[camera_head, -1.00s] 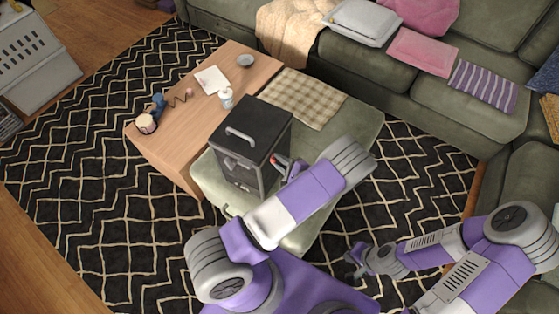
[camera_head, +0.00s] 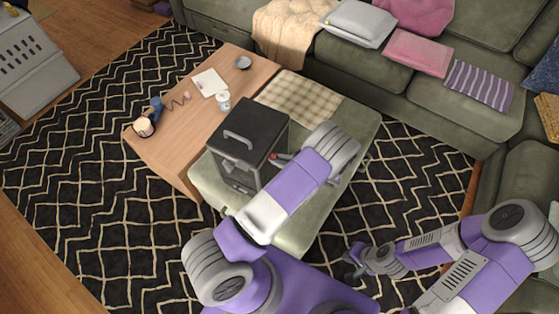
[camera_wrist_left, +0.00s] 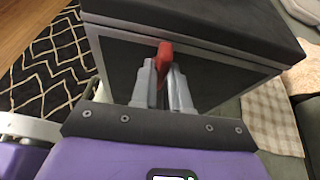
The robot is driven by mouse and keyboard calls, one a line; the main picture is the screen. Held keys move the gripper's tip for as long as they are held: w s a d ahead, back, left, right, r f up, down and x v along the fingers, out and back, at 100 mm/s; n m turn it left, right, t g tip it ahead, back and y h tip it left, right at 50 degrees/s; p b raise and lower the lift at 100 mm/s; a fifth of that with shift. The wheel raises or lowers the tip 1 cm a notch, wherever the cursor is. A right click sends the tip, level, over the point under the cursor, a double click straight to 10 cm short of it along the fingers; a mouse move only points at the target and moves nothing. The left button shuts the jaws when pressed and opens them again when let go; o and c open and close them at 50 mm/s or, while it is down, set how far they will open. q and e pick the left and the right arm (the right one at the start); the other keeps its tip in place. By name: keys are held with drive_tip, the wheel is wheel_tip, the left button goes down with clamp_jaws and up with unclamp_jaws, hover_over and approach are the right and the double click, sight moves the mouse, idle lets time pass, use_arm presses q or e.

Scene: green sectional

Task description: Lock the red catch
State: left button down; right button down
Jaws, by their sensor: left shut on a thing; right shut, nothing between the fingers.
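A black box (camera_head: 250,134) with grey edges and a grey top handle stands on the green ottoman; its lid and near side also fill the left wrist view (camera_wrist_left: 205,22). The red catch (camera_wrist_left: 165,52) is on that side, just under the lid's edge, and its tip points up. My left gripper (camera_wrist_left: 166,75) is shut on the red catch, one finger on each side; the fingers hide its lower part. In the head view, a small part of my left gripper (camera_head: 285,161) shows at the box's right side. My right gripper (camera_head: 352,262) is shut and empty over the rug.
A wooden table (camera_head: 180,123) with a phone, a white jar, paper and a small bowl stands left of the ottoman (camera_head: 345,118). A checkered cloth (camera_head: 298,101) lies behind the box. A green sectional (camera_head: 405,84) with cushions borders the back and right.

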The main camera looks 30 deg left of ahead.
use_arm(q)
drive_tip(key=shift+a+r+m, duration=0.1)
drive_tip(key=shift+a+m, duration=0.1)
drive_tip(key=shift+m, duration=0.1)
idle(0.4)
drive_tip(key=c, duration=1.1)
unclamp_jaws()
drive_tip(key=shift+d, duration=0.15)
drive_tip(key=v, duration=0.7)
drive_tip(key=shift+w+d+p, duration=0.15)
drive_tip(key=shift+d+p, duration=0.05)
drive_tip(key=shift+p, duration=0.1)
